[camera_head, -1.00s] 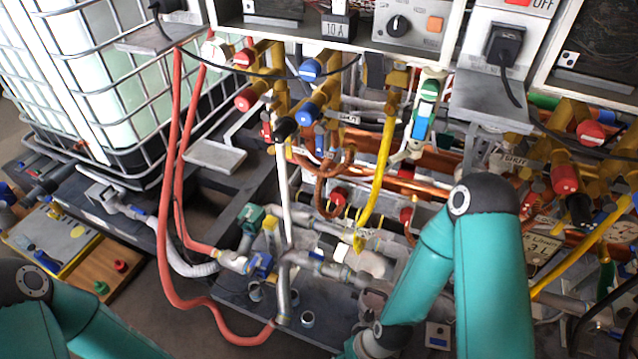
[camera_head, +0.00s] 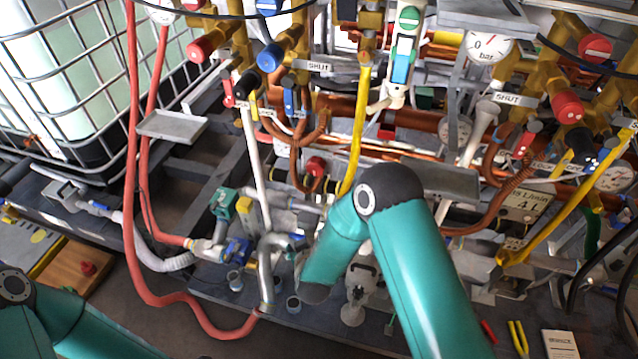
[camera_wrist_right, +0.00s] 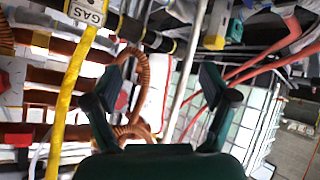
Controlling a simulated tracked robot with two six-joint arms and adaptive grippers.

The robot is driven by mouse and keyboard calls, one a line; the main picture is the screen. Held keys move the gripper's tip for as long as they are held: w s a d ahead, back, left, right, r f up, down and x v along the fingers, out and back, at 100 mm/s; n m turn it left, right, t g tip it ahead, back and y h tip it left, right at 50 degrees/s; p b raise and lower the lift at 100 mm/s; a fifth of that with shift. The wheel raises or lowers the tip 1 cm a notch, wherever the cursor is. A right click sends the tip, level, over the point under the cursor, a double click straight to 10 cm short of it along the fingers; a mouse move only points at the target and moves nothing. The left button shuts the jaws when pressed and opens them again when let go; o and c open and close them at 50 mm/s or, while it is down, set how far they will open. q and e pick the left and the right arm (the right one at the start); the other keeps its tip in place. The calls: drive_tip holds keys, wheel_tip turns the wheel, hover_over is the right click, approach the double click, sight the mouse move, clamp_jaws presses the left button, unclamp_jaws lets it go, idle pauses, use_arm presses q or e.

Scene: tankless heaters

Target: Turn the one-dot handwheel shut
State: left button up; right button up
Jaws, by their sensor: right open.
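My right arm (camera_head: 405,240) reaches into the pipework in the head view, and its gripper is hidden there behind the arm. In the wrist view my right gripper (camera_wrist_right: 160,90) is open and empty. A corrugated copper pipe (camera_wrist_right: 142,80) and a pale pipe show beyond and between its fingers. I cannot pick out a one-dot mark on any handwheel. Candidate valve knobs in the head view are a red one (camera_head: 200,48), a blue one (camera_head: 269,58) and a black one (camera_head: 247,84). My left arm shows at the lower left; its gripper is out of frame.
A yellow gas pipe (camera_head: 356,130) runs down near my right arm, and also shows in the wrist view (camera_wrist_right: 72,85). Red hoses (camera_head: 139,200) hang at left beside the caged tank (camera_head: 70,90). A grey shelf (camera_head: 172,126) juts out. Pipes crowd the space.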

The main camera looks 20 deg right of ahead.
drive_tip(key=w+r+n+t+h+b, duration=0.1)
drive_tip(key=w+r+t+h+b, duration=0.2)
drive_tip(key=w+h+b, duration=0.15)
drive_tip(key=t+h, duration=0.1)
drive_tip(key=h, duration=0.3)
approach(315, 170)
use_arm(q)
wheel_tip(315, 170, down, 8)
drive_tip(key=b, duration=0.1)
drive_tip(key=shift+f, duration=0.15)
use_arm(e)
drive_tip(key=x, duration=1)
drive_tip(key=shift+w+d, duration=0.15)
drive_tip(key=shift+w, duration=0.25)
